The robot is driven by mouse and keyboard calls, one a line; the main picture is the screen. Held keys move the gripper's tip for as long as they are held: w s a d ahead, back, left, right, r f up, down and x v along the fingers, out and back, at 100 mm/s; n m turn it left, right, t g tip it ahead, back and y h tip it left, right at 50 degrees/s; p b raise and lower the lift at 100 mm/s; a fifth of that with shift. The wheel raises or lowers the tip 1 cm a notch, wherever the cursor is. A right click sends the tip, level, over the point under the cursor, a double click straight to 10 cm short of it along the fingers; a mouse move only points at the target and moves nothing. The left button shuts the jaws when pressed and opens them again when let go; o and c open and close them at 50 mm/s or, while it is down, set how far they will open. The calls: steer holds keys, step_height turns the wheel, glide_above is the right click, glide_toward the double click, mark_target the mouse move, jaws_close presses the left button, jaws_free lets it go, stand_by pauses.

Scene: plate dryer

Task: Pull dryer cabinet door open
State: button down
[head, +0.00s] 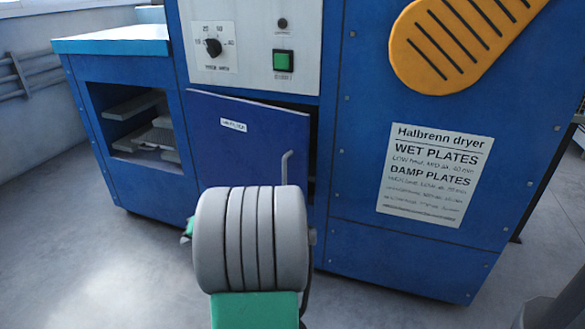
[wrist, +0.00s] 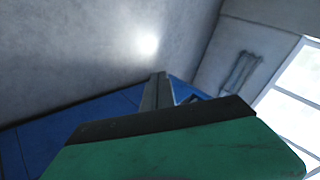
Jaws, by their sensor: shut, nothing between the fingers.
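The dryer cabinet door (head: 250,145) is a blue panel with a small white label, low on the front of the blue dryer (head: 400,105). It stands ajar: its right edge is out from the frame, with a dark gap along the top and right. A thin grey bent handle (head: 286,165) shows near its right edge; its lower end is hidden behind my arm. My gripper (wrist: 158,78) is shut and empty in the wrist view. My arm mostly hides it in the head view, so its exact distance to the door is unclear. No handle shows between the fingers.
A control panel (head: 250,45) with a knob and green switch is above the door. An open blue shelf unit (head: 125,45) stands at the left. A text sign (head: 434,175) and an orange vent (head: 455,45) are at the right. Grey floor (head: 90,270) is clear at front left.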

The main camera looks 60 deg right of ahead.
steer(key=s+d+r+m+t+h, duration=0.2)
steer(key=s+d+m, duration=0.2)
steer(key=d, duration=0.7)
steer(key=m+t+h+p, duration=0.2)
steer(key=m+t+h, duration=0.1)
steer(key=m+h, duration=0.65)
glide_toward(293, 173)
step_height(293, 173, up, 3)
steer(key=s+a, duration=0.2)
steer(key=a, duration=0.1)
steer(key=shift+y, duration=0.35)
steer(key=b+x, duration=0.2)
steer(key=x, duration=0.7)
steer(key=shift+f, duration=0.1)
steer(key=shift+w+d, duration=0.3)
steer(key=shift+w, duration=0.1)
